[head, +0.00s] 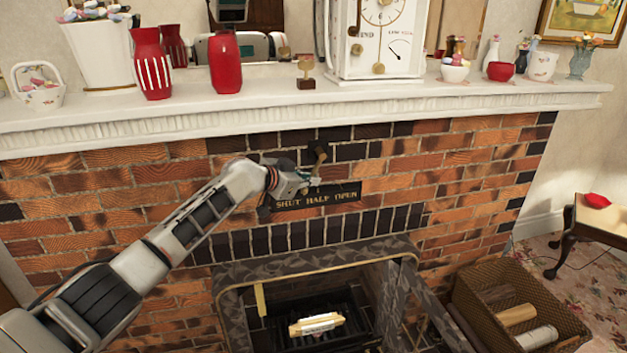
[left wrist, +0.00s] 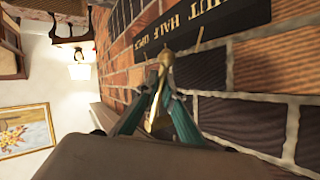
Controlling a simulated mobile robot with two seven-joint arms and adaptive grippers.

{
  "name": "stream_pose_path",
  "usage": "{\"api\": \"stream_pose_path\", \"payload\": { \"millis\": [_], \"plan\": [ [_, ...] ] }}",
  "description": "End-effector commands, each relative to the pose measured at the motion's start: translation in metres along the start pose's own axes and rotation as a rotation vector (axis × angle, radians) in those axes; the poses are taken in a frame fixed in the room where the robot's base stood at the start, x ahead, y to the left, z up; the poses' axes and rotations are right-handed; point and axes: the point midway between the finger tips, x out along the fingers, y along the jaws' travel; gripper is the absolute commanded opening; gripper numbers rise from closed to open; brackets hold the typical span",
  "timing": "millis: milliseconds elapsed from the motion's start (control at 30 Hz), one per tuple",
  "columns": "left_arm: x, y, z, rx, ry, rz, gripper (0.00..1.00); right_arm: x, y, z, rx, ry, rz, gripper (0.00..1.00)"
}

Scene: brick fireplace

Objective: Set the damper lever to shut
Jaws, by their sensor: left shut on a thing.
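The brass damper lever (head: 320,157) is on the brick chimney breast, under the mantel. It hangs down toward the dark plate (head: 328,197) lettered SHUT HALF OPEN, roughly above HALF; its exact setting is hard to tell. My left gripper (head: 313,184) reaches in from the left and is shut on the lever's lower part, hiding some of it. In the left wrist view the brass lever (left wrist: 160,100) stands between the two greenish fingers, with the lettered plate (left wrist: 235,18) behind it. My right gripper is not in view.
The white mantel shelf (head: 250,112) juts out above, carrying red vases (head: 225,62), a white clock (head: 378,40) and small pots. Below are the firebox surround (head: 300,262) and a wicker log basket (head: 560,325) at the right. The brick face around the lever is clear.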

Motion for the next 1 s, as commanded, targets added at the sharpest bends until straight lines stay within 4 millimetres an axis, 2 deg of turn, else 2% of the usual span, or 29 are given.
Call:
{"api": "stream_pose_path", "payload": {
  "millis": [33,233,667,700,733,1000],
  "plan": [
    [-0.002,-0.002,-0.004,0.009,-0.011,-0.001,0.0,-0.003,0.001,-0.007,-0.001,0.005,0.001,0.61],
    [-0.003,-0.004,-0.002,0.029,-0.042,-0.002,0.0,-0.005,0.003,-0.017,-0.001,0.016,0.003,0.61],
    [-0.003,-0.004,-0.002,0.033,-0.047,-0.003,0.0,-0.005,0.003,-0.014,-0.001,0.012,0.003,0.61],
    [-0.003,-0.004,-0.001,0.033,-0.047,-0.003,0.17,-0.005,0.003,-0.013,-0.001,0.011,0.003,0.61],
    [-0.003,-0.004,-0.002,0.033,-0.047,-0.003,0.24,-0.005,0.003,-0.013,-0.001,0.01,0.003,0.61],
    [-0.003,-0.003,-0.001,0.033,-0.048,-0.002,0.24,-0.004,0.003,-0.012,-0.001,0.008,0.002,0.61]
  ]
}}
